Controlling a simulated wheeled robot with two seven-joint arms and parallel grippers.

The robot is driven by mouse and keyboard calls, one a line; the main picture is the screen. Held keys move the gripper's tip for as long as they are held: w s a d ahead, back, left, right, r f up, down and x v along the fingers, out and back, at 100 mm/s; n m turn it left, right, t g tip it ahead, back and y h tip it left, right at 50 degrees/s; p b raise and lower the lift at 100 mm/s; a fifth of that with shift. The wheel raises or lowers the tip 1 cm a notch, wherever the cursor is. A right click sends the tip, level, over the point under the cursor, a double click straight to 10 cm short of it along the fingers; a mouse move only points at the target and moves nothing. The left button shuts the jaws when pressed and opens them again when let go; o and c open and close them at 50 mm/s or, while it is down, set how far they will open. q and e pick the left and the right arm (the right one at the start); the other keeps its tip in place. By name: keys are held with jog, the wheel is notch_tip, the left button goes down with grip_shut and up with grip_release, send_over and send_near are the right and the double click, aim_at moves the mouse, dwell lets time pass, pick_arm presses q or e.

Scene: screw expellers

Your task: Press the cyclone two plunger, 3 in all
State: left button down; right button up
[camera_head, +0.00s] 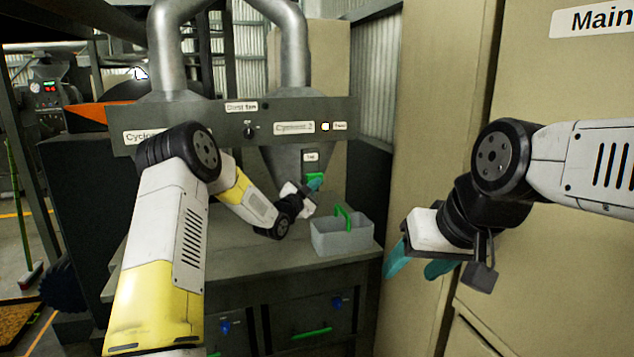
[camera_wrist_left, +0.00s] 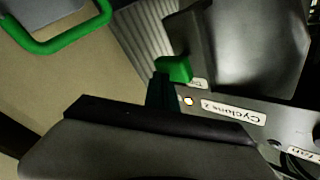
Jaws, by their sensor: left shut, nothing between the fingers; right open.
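The "Cyclone 2" label (camera_head: 294,127) is on the grey panel above a metal cone. A small lit yellow-white round piece (camera_head: 325,126) sits to its right; both also show in the left wrist view. A green piece (camera_head: 314,177) is on the cone's lower front, below a small white label. I cannot tell which part is the plunger. My left gripper (camera_head: 316,184) is shut and empty, its teal fingertips right at the green piece, which also shows in the left wrist view (camera_wrist_left: 175,69). I cannot tell if they touch. My right gripper (camera_head: 415,268) is open and empty, in front of the beige cabinet.
A grey box (camera_head: 341,236) with a green handle stands on the bench (camera_head: 255,248), just right of and below my left gripper. A dark knob (camera_head: 250,130) is on the panel by another label. Tall beige cabinets (camera_head: 440,150) close off the right side. Drawers are below the bench.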

pick_arm(q)
jog(key=shift+w+a, duration=0.25)
jog(key=shift+w, duration=0.45)
dwell(0.5)
dwell(0.3)
jog(key=shift+s+d, duration=0.25)
jog(key=shift+s, duration=0.5)
jog(key=shift+s+d, duration=0.25)
jog(key=shift+s, duration=0.5)
jog(key=shift+s+d, duration=0.25)
jog(key=shift+s, duration=0.55)
jog(key=shift+s+d, duration=0.3)
jog(key=shift+s, duration=0.5)
jog(key=shift+s+d, duration=0.25)
jog(key=shift+s, duration=0.55)
jog(key=s+m, duration=0.1)
jog(key=m, duration=0.5)
jog(key=s+m, duration=0.1)
jog(key=m, duration=0.5)
jog(key=s+d+m, duration=0.1)
jog(key=m, duration=0.6)
jog(key=shift+s+g, duration=0.3)
jog(key=shift+g, duration=0.1)
